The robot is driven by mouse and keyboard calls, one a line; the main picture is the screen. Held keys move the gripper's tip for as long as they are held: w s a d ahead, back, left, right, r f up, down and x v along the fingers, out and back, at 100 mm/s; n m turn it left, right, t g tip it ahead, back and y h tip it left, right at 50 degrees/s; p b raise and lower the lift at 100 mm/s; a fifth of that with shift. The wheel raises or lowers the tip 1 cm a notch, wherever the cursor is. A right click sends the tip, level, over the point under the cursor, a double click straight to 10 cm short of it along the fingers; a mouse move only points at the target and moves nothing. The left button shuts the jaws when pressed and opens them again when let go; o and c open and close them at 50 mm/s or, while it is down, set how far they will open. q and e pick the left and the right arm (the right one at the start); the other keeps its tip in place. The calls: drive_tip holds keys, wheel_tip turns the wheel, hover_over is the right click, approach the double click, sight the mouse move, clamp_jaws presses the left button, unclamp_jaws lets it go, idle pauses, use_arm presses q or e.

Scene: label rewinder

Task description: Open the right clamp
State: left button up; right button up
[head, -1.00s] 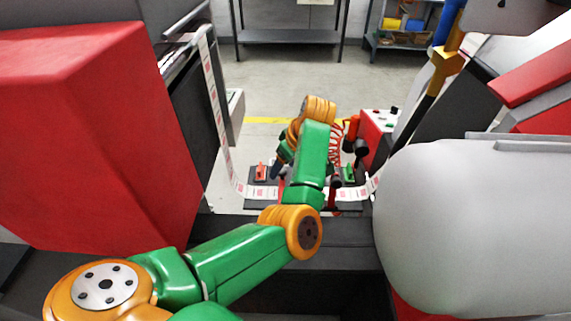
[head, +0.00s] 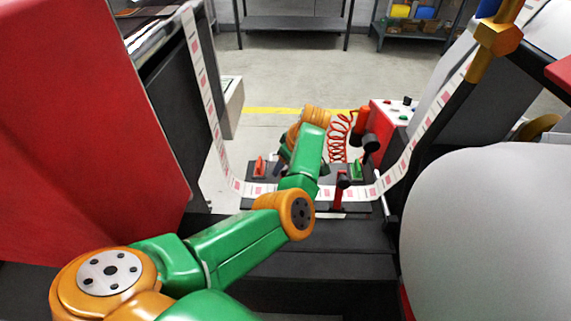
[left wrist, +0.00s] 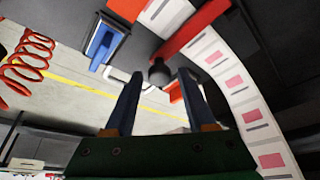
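The splice table (head: 368,207) is black, with a label strip (head: 360,192) running across it. On its right part stands a red clamp lever with a black knob (head: 343,181), apparently the right clamp; its exact position is unclear. The other clamp is not clearly visible behind my arm. My left gripper is mostly hidden by its own arm in the head view. In the left wrist view my left gripper (left wrist: 158,88) has its two blue fingers apart and empty. A black knob (left wrist: 160,72) on a red bar (left wrist: 203,28) shows just beyond and between the fingertips. My right gripper is out of view.
A red rocker switch (head: 259,167) and a green one (head: 357,169) sit on the table. A red coiled hose (head: 338,138) and a control box (head: 391,116) stand behind. A large grey roll (head: 480,240) is close on the right, a red housing (head: 80,110) on the left.

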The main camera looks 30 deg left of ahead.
use_arm(q)
clamp_jaws()
idle(1.2)
